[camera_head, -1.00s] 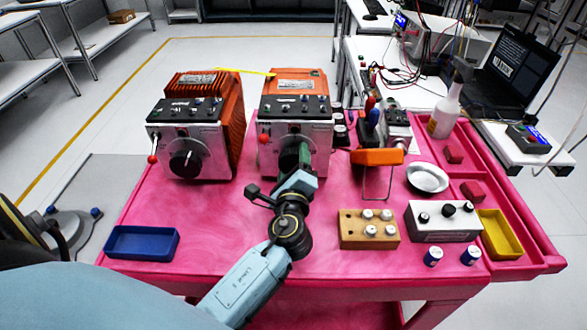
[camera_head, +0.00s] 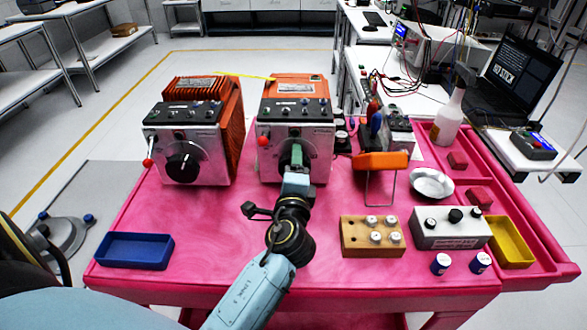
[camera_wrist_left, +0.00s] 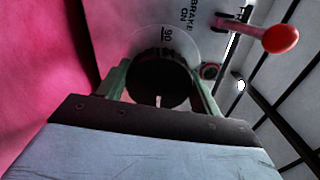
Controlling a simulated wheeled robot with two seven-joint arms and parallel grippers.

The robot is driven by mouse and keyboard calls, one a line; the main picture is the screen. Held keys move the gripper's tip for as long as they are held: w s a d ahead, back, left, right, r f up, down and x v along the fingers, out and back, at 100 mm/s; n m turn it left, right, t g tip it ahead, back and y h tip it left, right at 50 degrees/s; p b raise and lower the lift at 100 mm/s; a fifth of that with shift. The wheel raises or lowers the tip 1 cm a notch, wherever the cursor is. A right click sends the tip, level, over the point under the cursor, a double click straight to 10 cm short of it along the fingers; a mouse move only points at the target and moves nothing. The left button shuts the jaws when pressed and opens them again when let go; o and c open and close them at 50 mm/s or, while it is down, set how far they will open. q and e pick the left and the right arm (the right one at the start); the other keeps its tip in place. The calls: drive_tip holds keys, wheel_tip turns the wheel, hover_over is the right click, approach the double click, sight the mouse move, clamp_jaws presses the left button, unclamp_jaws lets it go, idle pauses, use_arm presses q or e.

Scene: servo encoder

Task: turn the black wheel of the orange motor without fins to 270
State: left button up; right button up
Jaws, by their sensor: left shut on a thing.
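The orange motor without fins (camera_head: 320,95) stands at the back middle of the pink cart, grey panel facing me. Its black wheel (camera_wrist_left: 160,72) shows in the wrist view, beside a pale dial with a printed "90". My left gripper (camera_head: 297,154) reaches up from below in the head view. Its two green fingers (camera_wrist_left: 161,88) lie on either side of the wheel, shut on it. The gripper hides most of the wheel in the head view. My right gripper is not in view.
A finned orange motor (camera_head: 236,125) with its own black wheel stands to the left. A red-knobbed lever (camera_wrist_left: 280,39) sticks out near the gripped wheel. An orange-handled tool (camera_head: 379,160) stands close on the right. A blue tray (camera_head: 134,262) lies front left; the cart's left middle is clear.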

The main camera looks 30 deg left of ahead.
use_arm(q)
drive_tip(key=o, duration=1)
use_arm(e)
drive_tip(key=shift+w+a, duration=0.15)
use_arm(q)
drive_tip(key=b+v, duration=0.1)
drive_tip(key=v, duration=1.2)
drive_tip(key=shift+s, duration=0.25)
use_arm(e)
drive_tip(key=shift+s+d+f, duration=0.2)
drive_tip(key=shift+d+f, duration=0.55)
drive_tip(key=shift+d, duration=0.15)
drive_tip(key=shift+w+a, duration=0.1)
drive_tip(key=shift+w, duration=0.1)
